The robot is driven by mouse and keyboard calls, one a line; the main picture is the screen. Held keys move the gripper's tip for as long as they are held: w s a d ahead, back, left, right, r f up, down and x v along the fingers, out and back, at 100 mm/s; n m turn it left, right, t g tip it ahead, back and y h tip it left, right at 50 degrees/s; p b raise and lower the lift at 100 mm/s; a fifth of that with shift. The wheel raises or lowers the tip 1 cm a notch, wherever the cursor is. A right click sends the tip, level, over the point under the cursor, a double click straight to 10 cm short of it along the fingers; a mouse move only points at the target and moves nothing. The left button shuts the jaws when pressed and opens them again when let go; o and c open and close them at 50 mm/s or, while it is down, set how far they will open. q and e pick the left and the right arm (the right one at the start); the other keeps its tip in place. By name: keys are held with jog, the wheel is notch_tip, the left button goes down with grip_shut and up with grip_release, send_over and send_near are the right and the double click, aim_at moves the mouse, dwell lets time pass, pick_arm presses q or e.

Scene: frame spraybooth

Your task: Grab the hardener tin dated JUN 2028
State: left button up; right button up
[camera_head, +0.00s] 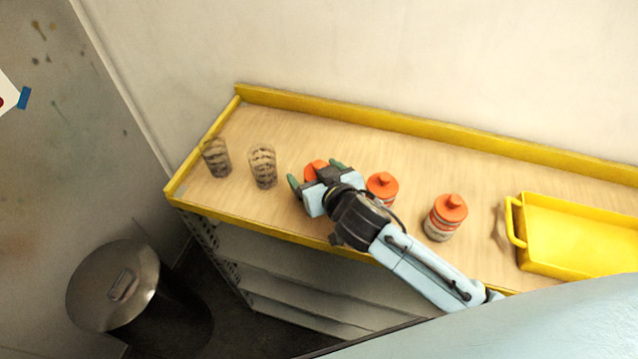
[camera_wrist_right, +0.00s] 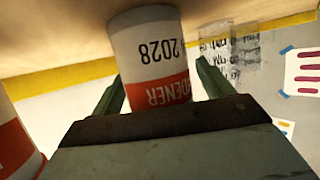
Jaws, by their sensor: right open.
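A hardener tin (camera_wrist_right: 155,50), white with a red band, shows upside down in the right wrist view. Its label reads "2028" and part of "HARDENER"; the month cannot be read. In the head view its orange top (camera_head: 313,168) shows behind my right gripper. My right gripper (camera_head: 315,175) is open, with one green finger on each side of this tin; I cannot tell whether they touch it. Two similar orange-capped tins, one close to my right wrist (camera_head: 382,187) and one farther right (camera_head: 446,217), stand on the bench. My left gripper is not in view.
The wooden bench (camera_head: 330,126) has a raised yellow edge. Two dark-patterned clear cups (camera_head: 217,157) (camera_head: 263,166) stand to the left. A yellow tray (camera_head: 513,222) lies at the right. A lidded metal bin (camera_head: 113,285) stands on the floor.

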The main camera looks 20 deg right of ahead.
jog(key=c, duration=1.2)
jog(key=shift+o, duration=0.2)
